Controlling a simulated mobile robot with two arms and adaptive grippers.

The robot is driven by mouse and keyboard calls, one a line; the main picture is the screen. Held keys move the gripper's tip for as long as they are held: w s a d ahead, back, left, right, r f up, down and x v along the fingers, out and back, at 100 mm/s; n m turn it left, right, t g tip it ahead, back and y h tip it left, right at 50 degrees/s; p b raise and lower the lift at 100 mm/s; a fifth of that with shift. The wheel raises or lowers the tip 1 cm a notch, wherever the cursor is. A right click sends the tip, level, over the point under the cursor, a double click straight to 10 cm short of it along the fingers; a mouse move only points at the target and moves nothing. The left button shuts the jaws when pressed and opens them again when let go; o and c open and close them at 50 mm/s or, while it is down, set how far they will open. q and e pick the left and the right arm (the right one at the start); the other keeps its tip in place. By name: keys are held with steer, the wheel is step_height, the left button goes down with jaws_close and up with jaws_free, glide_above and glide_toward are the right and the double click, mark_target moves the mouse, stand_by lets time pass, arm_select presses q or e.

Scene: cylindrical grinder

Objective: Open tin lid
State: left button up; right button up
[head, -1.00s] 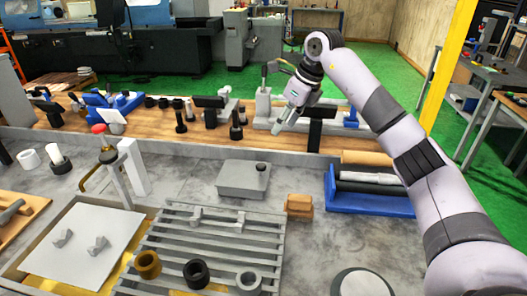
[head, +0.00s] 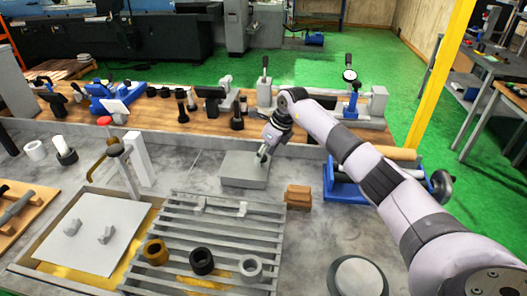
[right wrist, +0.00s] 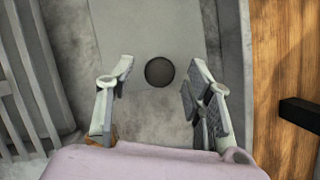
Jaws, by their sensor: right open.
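The tin is a flat grey box (head: 240,178) on the grey worktop, behind the slatted rack. In the right wrist view its plain grey lid (right wrist: 125,30) shows with a round dark knob (right wrist: 159,72). My right gripper (head: 261,158) is over the tin in the head view, hiding the knob there. In the right wrist view the right gripper (right wrist: 160,78) is open, with one finger on each side of the knob and visible gaps between. The fingers hold nothing. My left gripper is not in view.
The slatted rack (head: 215,232) with several rings lies in front of the tin. A brown block (head: 298,196) and a blue tray (head: 345,190) stand to its right. A wooden shelf with tools (head: 150,116) runs behind. A round grey-topped item (head: 358,277) is at the front right.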

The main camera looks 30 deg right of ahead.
steer(key=shift+w+f, duration=0.1)
steer(key=shift+f, duration=0.25)
steer(key=shift+c, duration=0.4)
jaws_close()
stand_by(0.4)
